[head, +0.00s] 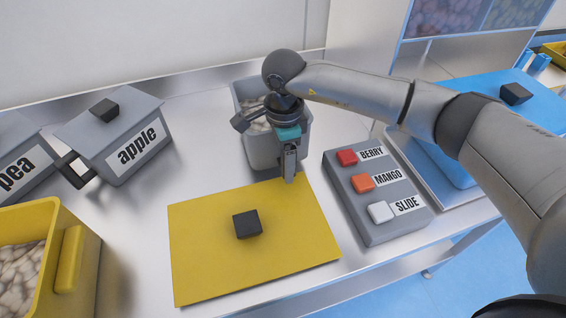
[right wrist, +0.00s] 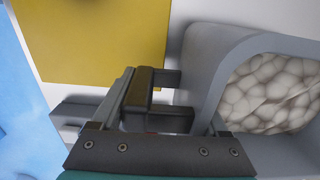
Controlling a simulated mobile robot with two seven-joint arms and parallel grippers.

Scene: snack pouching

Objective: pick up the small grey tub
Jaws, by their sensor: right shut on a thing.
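The small grey tub (head: 262,153) stands on the metal counter behind the yellow panel, with pale rounded pieces inside. It also shows at the right of the right wrist view (right wrist: 207,70). My right gripper (head: 290,175) points down at the tub's front right side and partly covers it. In the right wrist view the gripper (right wrist: 152,100) is shut on a part at the tub's side; the fingers hide most of the contact. I cannot tell whether the tub's base touches the counter. My left gripper is not in view.
A yellow panel (head: 205,255) with a black block (head: 247,224) lies in front. A button box (head: 370,205) stands at right, near a blue tray (head: 447,165). Lidded "apple" (head: 112,130) and "pea" (head: 20,160) bins and a yellow bin (head: 85,240) stand at left.

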